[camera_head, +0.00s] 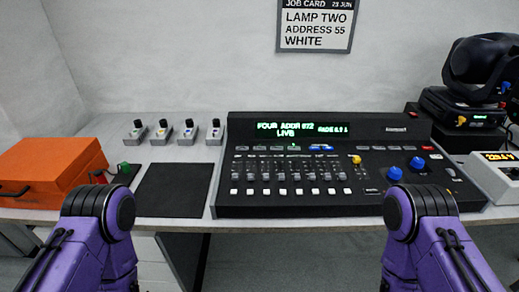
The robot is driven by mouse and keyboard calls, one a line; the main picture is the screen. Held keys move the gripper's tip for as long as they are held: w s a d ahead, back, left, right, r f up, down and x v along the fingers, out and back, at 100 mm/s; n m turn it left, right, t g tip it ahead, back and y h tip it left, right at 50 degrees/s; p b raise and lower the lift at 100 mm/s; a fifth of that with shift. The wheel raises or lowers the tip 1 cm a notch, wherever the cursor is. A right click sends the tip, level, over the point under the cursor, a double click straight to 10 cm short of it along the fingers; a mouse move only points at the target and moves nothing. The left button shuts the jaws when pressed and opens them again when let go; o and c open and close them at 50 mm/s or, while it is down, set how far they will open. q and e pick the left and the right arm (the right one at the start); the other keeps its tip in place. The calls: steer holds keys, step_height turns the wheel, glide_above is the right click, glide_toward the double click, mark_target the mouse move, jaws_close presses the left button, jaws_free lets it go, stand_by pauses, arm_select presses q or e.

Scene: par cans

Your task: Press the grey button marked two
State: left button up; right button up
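A black lighting console (350,195) stands on the table in the middle of the head view. Its display (300,129) glows green and reads "FOUR ADDR 072" and "LIVE". Below the display runs a row of small grey buttons (259,148), with a blue one (321,148) to their right. The markings are too small to read, so I cannot tell which grey button is marked two. My two purple arms come in at the bottom left and bottom right, in front of the table. Neither gripper's fingers can be seen.
A job card (317,25) on the wall reads "LAMP TWO, ADDRESS 55, WHITE". An orange case (55,165) and a black mat (173,190) lie left of the console. Several small knobbed units (163,131) stand behind the mat. A black lamp (482,75) stands at the back right.

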arm_select(q)
jaws_close()
stand_by(1.6)
